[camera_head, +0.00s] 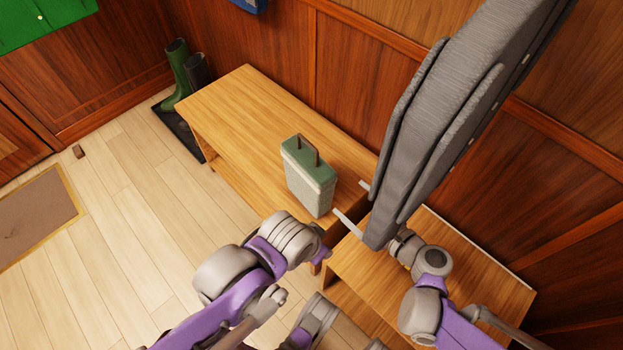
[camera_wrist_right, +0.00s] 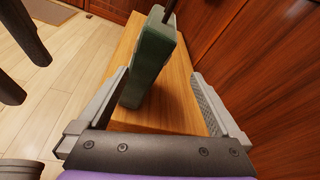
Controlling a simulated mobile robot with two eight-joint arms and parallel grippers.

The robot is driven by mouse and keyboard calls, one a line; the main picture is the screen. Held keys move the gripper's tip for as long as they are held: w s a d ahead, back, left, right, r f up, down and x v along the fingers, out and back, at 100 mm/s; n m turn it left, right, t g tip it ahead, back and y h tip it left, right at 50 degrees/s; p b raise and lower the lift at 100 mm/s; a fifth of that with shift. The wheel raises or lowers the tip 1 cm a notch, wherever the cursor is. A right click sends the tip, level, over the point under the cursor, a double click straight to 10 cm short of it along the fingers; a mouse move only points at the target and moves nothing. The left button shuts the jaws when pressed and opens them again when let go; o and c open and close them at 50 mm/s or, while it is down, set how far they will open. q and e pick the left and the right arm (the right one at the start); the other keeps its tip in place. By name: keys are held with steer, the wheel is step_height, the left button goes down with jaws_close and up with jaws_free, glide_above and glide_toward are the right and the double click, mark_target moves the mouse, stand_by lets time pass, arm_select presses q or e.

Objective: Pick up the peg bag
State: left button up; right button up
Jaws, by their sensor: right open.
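The peg bag (camera_head: 308,180), a green-topped, pale grey-green upright block with a dark handle, stands on the wooden bench (camera_head: 235,105). My right gripper (camera_head: 349,198) is open beside it, on its right. In the right wrist view the bag (camera_wrist_right: 152,62) stands just ahead of the spread fingers (camera_wrist_right: 160,78), closer to the left one. Nothing is held, and I cannot tell if the left finger touches the bag. A grey panel hides most of the right hand in the head view. The left arm ends in front of the bench; its fingers cannot be made out.
A large grey ribbed panel (camera_head: 445,130) looms above the right arm. A second wooden surface (camera_head: 480,285) lies at the right. Boots (camera_head: 180,75) stand on a dark tray past the bench. Wood-panelled walls run behind. Open floor (camera_head: 110,220) is at the left.

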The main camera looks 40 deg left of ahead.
mark_target(331, 184)
steer(key=a+m+y, duration=0.1)
steer(key=a, duration=0.1)
steer(key=a+m+y, duration=0.1)
steer(key=a+m, duration=0.1)
steer(key=shift+a+f+m+y, duration=0.2)
steer(key=shift+a+m+y, duration=0.1)
steer(key=a, duration=0.2)
steer(key=w+a, duration=0.1)
steer(key=a, duration=0.2)
steer(key=shift+a+b, duration=0.1)
steer(key=shift+b, duration=0.2)
steer(key=a, duration=0.2)
steer(key=a+b, duration=0.1)
steer(key=a, duration=0.1)
steer(key=shift+w+a+f, duration=0.15)
steer(key=shift+a+f, duration=0.05)
steer(key=shift+a, duration=0.1)
steer(key=shift+w+a, duration=0.1)
steer(key=shift+a, duration=0.25)
jaws_close()
